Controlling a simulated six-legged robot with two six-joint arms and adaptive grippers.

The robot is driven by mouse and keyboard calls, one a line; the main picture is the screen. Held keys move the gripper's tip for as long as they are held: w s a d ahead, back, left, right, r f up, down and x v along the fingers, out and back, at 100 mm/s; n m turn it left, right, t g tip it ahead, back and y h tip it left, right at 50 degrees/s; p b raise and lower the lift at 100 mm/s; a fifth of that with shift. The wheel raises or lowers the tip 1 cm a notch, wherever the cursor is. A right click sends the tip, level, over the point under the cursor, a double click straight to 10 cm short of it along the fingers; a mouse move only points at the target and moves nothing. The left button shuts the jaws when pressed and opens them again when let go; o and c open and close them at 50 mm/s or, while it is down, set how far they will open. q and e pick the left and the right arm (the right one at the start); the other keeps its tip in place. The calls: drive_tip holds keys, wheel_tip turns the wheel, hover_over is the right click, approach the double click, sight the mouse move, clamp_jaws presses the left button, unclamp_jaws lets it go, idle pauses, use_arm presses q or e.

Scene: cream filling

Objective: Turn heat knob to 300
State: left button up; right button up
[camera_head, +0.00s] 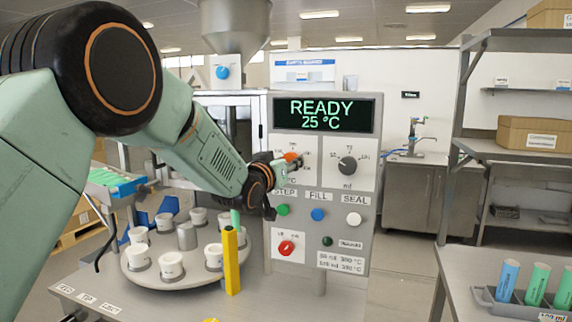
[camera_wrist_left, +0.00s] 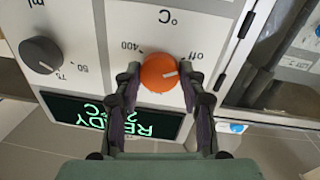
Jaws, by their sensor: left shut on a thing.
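The heat knob is an orange dial (camera_wrist_left: 160,72) on the white panel marked °C, with "400" and "off" printed beside it. In the head view the orange knob (camera_head: 291,157) is partly hidden by my left gripper (camera_head: 284,165). In the left wrist view the two fingers of my left gripper (camera_wrist_left: 162,88) are shut on the knob, one on each side. The knob's pale pointer mark points toward the "off" side. The display (camera_head: 322,114) reads READY and 25 °C. My right gripper is not in view.
A grey ml knob (camera_head: 347,166) sits to the right of the heat knob. Green, blue and white buttons (camera_head: 318,214) lie below. A turntable (camera_head: 150,279) with several white cups and a yellow post (camera_head: 231,262) stand under my left arm.

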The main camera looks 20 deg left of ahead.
use_arm(q)
drive_tip(key=shift+c, duration=1.2)
